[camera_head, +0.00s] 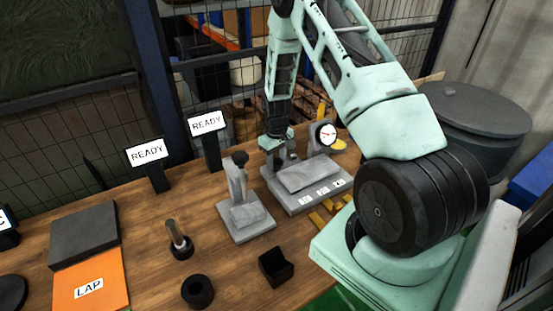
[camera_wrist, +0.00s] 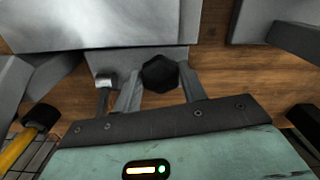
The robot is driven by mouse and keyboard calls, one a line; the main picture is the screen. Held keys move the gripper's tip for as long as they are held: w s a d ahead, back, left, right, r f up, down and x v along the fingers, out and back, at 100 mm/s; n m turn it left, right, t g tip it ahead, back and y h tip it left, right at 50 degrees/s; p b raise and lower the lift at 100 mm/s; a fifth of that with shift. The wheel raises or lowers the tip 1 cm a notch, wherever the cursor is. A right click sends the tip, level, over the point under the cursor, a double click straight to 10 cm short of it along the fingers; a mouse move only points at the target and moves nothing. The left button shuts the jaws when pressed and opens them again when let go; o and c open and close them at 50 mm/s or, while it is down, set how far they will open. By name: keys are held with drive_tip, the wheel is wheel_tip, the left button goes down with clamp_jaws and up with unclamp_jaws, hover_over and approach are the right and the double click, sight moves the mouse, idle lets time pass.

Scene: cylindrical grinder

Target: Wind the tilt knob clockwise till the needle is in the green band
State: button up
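The grinder (camera_head: 310,180) stands on the wooden table, a grey block on a grey base. Its round white dial (camera_head: 326,133) has a dark rim and a red mark. The needle's place against any green band is too small to tell. My gripper (camera_head: 273,144) is low at the left back end of the grinder. In the wrist view the dark faceted tilt knob (camera_wrist: 160,73) sits between my two grey fingers. They flank it with no clear gap, so my gripper appears shut on it. The knob is hidden in the head view.
A grey stand with a black ball top (camera_head: 240,160) is left of the grinder. Two READY signs (camera_head: 147,152) stand at the back. A black ring (camera_head: 197,291), a black block (camera_head: 276,267) and an orange LAP plate (camera_head: 92,288) lie nearer the front.

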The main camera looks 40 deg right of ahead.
sight(276, 161)
drive_tip(key=c, duration=0.4)
drive_tip(key=shift+o, duration=0.2)
drive_tip(key=shift+f+m+b, duration=0.1)
drive_tip(key=shift+m+b, duration=0.5)
drive_tip(key=shift+m, duration=0.6)
drive_tip(key=m, duration=0.2)
drive_tip(key=shift+m, duration=0.3)
drive_tip(key=o, duration=1)
wheel_tip(276, 161, up, 18)
drive_tip(key=b, duration=0.3)
drive_tip(key=shift+f, duration=0.15)
